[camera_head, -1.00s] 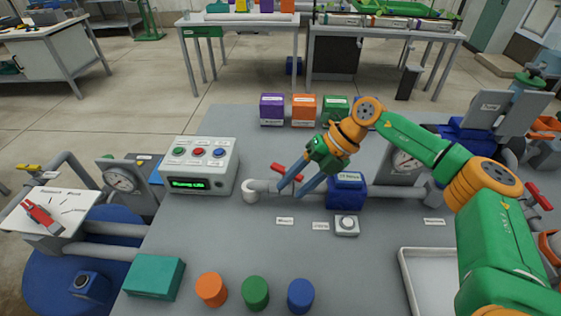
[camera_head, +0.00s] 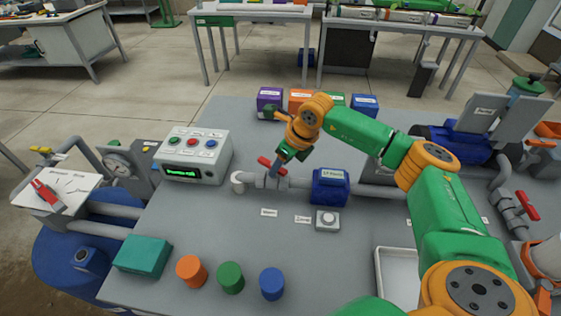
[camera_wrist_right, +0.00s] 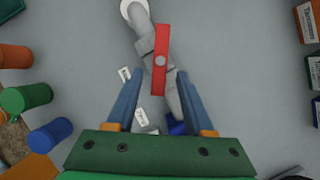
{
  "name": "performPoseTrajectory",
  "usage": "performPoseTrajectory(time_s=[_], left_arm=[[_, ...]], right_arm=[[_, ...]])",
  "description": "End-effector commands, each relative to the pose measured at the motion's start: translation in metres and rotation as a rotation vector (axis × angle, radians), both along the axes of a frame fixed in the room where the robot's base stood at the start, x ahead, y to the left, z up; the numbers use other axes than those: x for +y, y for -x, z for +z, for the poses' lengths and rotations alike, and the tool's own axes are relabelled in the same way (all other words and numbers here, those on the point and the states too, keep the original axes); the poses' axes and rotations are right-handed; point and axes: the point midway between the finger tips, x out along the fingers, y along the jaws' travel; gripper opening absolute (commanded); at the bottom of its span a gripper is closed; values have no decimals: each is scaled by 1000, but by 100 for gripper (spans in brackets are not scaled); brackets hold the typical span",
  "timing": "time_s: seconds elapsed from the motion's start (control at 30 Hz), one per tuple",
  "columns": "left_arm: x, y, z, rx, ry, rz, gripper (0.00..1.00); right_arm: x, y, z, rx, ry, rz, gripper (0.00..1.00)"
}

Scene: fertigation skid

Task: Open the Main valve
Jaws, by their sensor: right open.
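A red valve handle (camera_head: 265,162) sits on a grey pipe fitting (camera_head: 258,181) in the middle of the bench. No readable label shows which valve it is. My right gripper (camera_head: 274,166) is just above this handle, fingers pointing down. In the right wrist view the gripper (camera_wrist_right: 158,78) is open, its two blue fingers apart. The red handle (camera_wrist_right: 160,60) lies between and ahead of the fingertips, at a slight angle to the pipe (camera_wrist_right: 145,35). I cannot tell whether they touch. My left gripper is not in view.
A blue pump box (camera_head: 330,187) stands right of the handle, a grey button box (camera_head: 327,220) in front of it. A control box (camera_head: 193,155) with a green display stands left. Another red handle (camera_head: 528,205) is at the far right. Coloured cylinders (camera_head: 231,278) line the front.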

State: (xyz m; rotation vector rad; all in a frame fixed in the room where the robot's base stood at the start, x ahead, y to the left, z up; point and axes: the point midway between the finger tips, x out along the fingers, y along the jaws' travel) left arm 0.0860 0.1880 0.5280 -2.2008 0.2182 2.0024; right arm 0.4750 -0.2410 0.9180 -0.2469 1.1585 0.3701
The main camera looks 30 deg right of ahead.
Motion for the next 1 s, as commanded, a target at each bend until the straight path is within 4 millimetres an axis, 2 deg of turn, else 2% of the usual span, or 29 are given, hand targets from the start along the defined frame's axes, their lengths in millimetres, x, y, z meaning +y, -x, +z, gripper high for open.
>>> performPoseTrajectory(time_s=[0.07, 0.2, 0.27, 0.67, 1.0], left_arm=[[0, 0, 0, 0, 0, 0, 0], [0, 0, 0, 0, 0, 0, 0], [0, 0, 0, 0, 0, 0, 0], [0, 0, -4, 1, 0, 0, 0], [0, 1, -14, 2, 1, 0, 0]], right_arm=[[0, 0, 0, 0, 0, 0, 52], [0, 0, 0, 1, -1, -1, 15], [0, 0, 0, 1, -1, -1, 0], [-1, -1, -1, 0, -2, 46, 0], [-6, -4, -1, -1, -2, 265, 0]])
